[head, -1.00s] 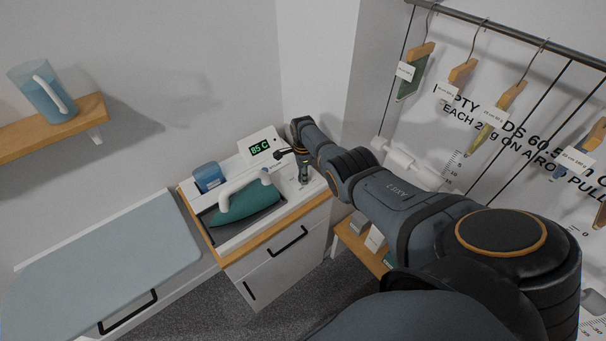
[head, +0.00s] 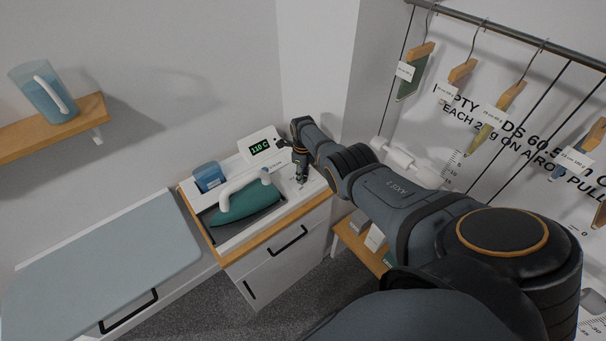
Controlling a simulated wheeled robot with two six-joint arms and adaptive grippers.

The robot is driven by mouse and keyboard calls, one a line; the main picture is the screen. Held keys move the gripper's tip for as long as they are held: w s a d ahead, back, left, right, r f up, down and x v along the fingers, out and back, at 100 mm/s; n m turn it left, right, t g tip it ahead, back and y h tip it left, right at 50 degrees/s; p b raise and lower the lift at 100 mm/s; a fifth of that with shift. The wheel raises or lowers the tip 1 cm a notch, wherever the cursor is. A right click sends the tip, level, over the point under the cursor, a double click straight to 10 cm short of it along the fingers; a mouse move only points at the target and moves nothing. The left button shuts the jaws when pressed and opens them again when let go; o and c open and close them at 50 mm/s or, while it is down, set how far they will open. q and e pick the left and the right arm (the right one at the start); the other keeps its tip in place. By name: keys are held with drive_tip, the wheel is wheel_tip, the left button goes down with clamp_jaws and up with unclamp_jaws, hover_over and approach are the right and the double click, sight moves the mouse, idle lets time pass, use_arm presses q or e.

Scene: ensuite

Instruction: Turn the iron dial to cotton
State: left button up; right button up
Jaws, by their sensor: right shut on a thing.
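The iron (head: 247,204), teal with a white handle, rests on the white station (head: 229,236) on top of the cabinet. A small display (head: 261,147) at the station's back reads 110 C in green. My right gripper (head: 301,181) points down at the station's right end, to the right of the iron. It is shut on the dial, which is mostly hidden by the fingers. The dial's markings are too small to read. My left gripper is not in view.
A blue container (head: 209,177) stands on the station behind the iron. An ironing board (head: 110,265) lies to the left. A jug (head: 45,94) sits on a wall shelf (head: 50,128). Hangers with tags (head: 506,98) hang from a rail at the right, beyond my right arm.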

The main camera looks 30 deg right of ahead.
drive_tip(key=shift+r, duration=0.1)
idle(0.3)
drive_tip(key=o, duration=1.2)
drive_tip(key=shift+c, duration=0.2)
wheel_tip(320, 180, up, 12)
